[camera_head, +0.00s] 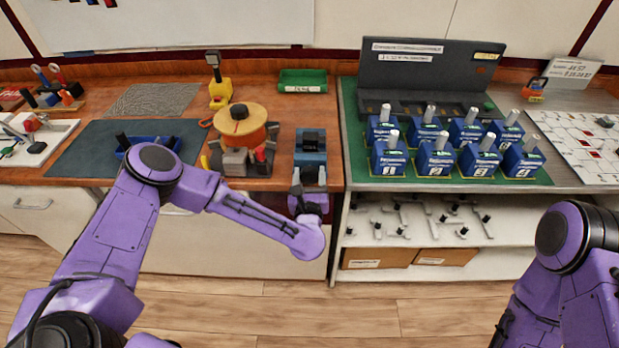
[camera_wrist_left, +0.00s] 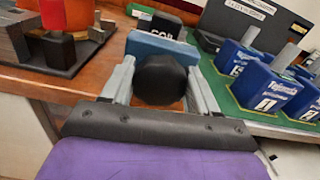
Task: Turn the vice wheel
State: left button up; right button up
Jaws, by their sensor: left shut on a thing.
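The blue vice (camera_head: 311,158) stands at the front edge of the wooden bench, with a dark block on top. The left wrist view shows the vice body (camera_wrist_left: 150,45) with white lettering on its dark top block (camera_wrist_left: 166,28). The black, many-sided vice wheel (camera_wrist_left: 161,80) faces my left wrist camera. My left gripper (camera_head: 310,178) reaches the front of the vice, and its two grey fingers are shut on the wheel, one at each side. The fingers hide the wheel's sides. My right arm shows at the lower right, but its gripper is not in view.
An orange round fixture (camera_head: 242,128) stands left of the vice. A green tray (camera_head: 303,80) lies behind it. Several blue numbered breakers (camera_head: 437,158) stand on a green mat to the right. A shelf below (camera_head: 480,258) holds small handles. The floor in front is clear.

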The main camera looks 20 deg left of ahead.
pick_arm(q)
jog(key=m+b, duration=0.1)
jog(key=m, duration=0.1)
jog(key=shift+d+f+m+b, duration=0.1)
jog(key=shift+m+b, duration=0.2)
jog(key=m+b, duration=0.1)
jog(key=m, duration=0.2)
jog(key=shift+m+b, duration=0.3)
jog(key=shift+b, duration=0.05)
jog(key=m+b, duration=0.1)
jog(key=m, duration=0.2)
jog(key=shift+d+m, duration=0.1)
jog(key=shift+m, duration=0.2)
jog(key=m+b, duration=0.1)
jog(key=m, duration=0.1)
jog(key=shift+m, duration=0.4)
jog(key=m, duration=0.3)
jog(key=shift+m+b, duration=0.3)
jog(key=shift+b, duration=0.1)
jog(key=m, duration=0.2)
jog(key=shift+m, duration=0.4)
jog(key=m, duration=0.4)
jog(key=shift+f+b, duration=0.15)
jog(key=shift+b, duration=0.15)
jog(key=shift+f+m, duration=0.1)
jog(key=shift+m, duration=1.3)
